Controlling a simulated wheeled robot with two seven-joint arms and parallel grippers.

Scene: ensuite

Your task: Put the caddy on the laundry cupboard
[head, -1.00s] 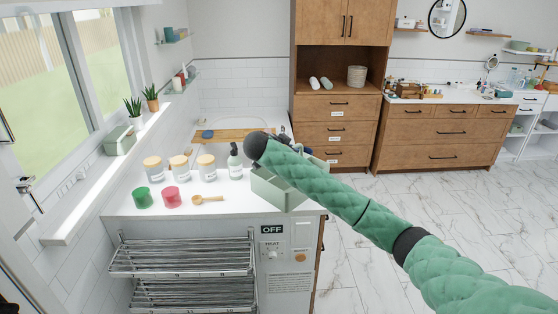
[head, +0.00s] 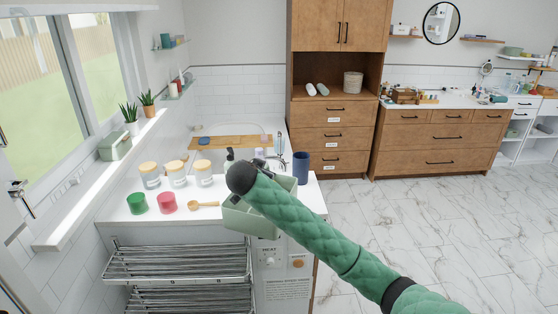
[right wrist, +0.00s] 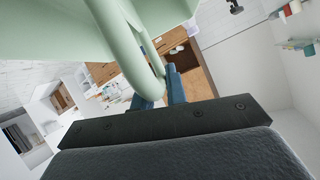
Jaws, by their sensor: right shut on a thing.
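The caddy is a light green open box (head: 240,222) with a loop handle (right wrist: 128,40). In the head view it is at the front edge of the white counter, partly behind my right arm, and covers part of the front panel. My right gripper (right wrist: 162,88) has its blue fingers shut on the handle; in the head view my arm mostly hides it. Whether the caddy touches the counter is unclear. A tall wooden cupboard (head: 333,108) with labelled drawers and an open niche stands at the back; I cannot tell which unit is the laundry cupboard. My left gripper is not in view.
Metal racks (head: 178,264) project below. The marble floor (head: 430,220) at right is clear.

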